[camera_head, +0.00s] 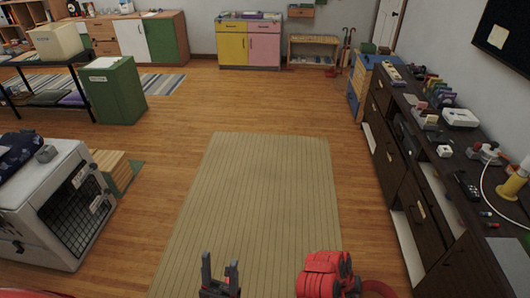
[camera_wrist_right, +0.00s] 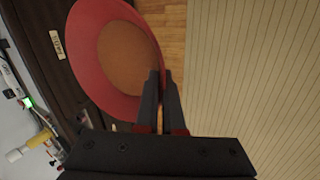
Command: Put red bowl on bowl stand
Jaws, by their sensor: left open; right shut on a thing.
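The red bowl (camera_wrist_right: 82,55) is in the right wrist view, its round opening showing a brownish-orange middle. My right gripper (camera_wrist_right: 161,78) is shut on the bowl's edge and holds it beside the dark cabinet front. In the head view a red curved piece, likely the bowl (camera_head: 378,288), shows at the bottom edge beside my red right arm; the right fingers are hidden there. My left gripper (camera_head: 220,266) is open and empty over the mat at the bottom. I cannot make out a bowl stand in either view.
A long dark cabinet (camera_head: 420,185) cluttered with small items runs along the right. A beige striped mat (camera_head: 262,185) covers the clear middle floor. A white pet crate (camera_head: 60,205) stands at left, a green cabinet (camera_head: 115,92) behind it. A yellow-and-pink cabinet (camera_head: 248,45) stands at the back.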

